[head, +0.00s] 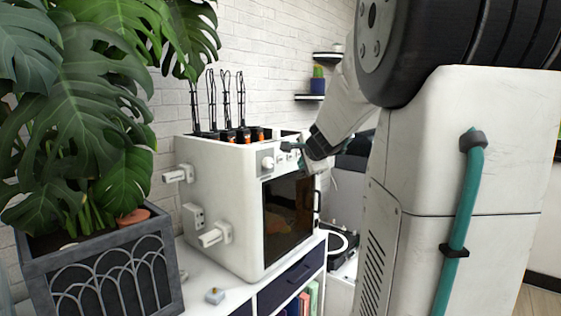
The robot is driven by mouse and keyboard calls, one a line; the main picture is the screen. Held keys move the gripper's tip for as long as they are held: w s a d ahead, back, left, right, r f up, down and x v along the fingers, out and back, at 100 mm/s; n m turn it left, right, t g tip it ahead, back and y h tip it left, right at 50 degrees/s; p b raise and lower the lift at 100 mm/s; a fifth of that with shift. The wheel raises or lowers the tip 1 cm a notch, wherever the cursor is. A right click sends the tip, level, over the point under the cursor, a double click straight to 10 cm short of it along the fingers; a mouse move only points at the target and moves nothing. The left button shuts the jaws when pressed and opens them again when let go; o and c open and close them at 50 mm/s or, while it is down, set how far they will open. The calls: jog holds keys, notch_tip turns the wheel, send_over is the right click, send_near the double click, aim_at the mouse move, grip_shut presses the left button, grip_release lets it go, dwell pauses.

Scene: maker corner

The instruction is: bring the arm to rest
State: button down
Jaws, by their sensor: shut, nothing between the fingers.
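My arm comes down from the upper right. Its end, my gripper (316,162), is small and partly hidden at the front right upper corner of a white box-shaped machine (222,205). The gripper is shut with nothing seen in it. It overlaps the machine's front panel in the picture, and I cannot tell whether it touches. The machine has a dark front window (290,215), a knob (268,163) and several black-and-orange parts with upright loops on top. It stands on a white cabinet (222,293).
A large leafy plant (75,110) in a grey planter (105,272) stands at the left. A black device with a white ring (343,243) is right of the machine.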

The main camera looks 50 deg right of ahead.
dwell(0.7)
jog(key=s+a+f+n+g+y, duration=0.1)
jog(key=s+a+f+n+y, duration=0.2)
jog(key=a, duration=0.4)
jog(key=s+a+f+n+g+y, duration=0.2)
jog(key=a+f+n, duration=0.1)
jog(key=a+n, duration=0.3)
jog(key=s+a+f+n+g+y, duration=0.1)
jog(key=s+a+f+n+y, duration=0.15)
jog(key=a, duration=0.65)
jog(key=s+a+f+n+g+h, duration=0.1)
jog(key=s+a+n+g, duration=0.3)
jog(key=s+a+n, duration=0.7)
jog(key=s+a+f, duration=0.1)
jog(key=s+a, duration=0.4)
jog(key=shift+s+f+g+h, duration=0.3)
jog(key=shift+f+g+h, duration=0.05)
jog(key=shift+g, duration=0.05)
